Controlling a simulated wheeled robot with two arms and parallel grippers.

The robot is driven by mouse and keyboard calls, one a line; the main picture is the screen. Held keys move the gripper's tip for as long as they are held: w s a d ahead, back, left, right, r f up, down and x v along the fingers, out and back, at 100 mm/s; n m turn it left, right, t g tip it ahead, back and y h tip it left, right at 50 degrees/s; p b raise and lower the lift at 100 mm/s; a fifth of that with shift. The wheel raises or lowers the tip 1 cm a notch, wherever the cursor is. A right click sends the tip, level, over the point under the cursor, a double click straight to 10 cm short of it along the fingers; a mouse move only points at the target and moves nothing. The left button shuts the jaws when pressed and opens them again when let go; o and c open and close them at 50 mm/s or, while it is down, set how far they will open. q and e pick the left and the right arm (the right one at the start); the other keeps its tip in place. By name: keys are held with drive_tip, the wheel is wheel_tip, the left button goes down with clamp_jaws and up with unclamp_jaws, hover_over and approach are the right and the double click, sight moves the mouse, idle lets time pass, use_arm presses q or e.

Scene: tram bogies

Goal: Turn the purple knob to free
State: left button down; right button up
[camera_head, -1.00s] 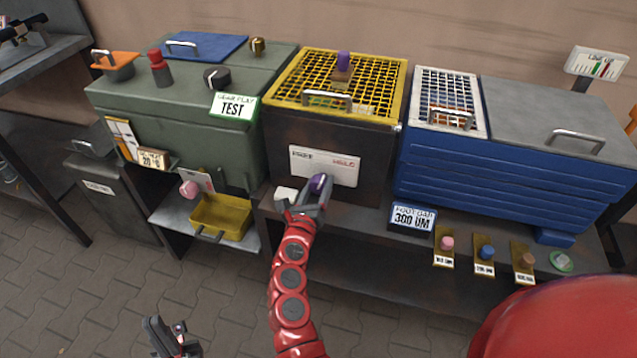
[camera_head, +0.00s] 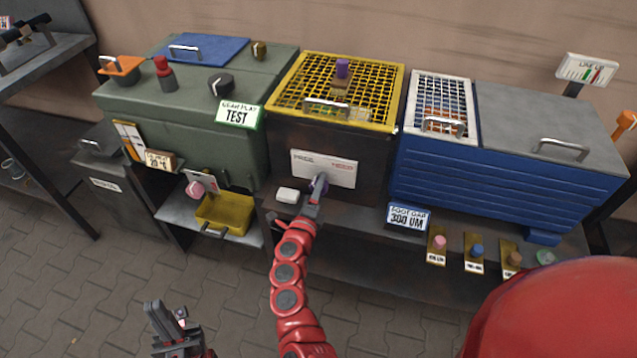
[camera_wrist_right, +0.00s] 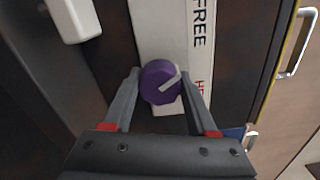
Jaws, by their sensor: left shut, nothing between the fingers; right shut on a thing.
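The purple knob (camera_head: 319,183) sits at the lower edge of a white panel (camera_head: 323,170) on the dark front under the yellow grating. The panel reads FREE at left and a partly readable HE.. word in red at right. In the right wrist view the knob (camera_wrist_right: 160,82) has a pale pointer line slanting to the upper right; FREE (camera_wrist_right: 198,22) is above and the red word lower right. My right gripper (camera_head: 316,195) is shut on the knob, one finger at each side. My left gripper (camera_head: 165,322) is shut and empty, low over the floor at left.
A white block (camera_head: 288,195) sticks out just left of the knob. A yellow tray (camera_head: 226,213) is further left. A 300 UM sign (camera_head: 408,218) and several small knobs stand along the shelf at right. Paved floor lies in front.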

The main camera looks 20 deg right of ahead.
drive_tip(key=shift+n+p, duration=0.4)
drive_tip(key=shift+n, duration=0.6)
drive_tip(key=o, duration=1.4)
drive_tip(key=shift+c, duration=0.2)
drive_tip(key=v, duration=1.7)
drive_tip(key=shift+a, duration=0.2)
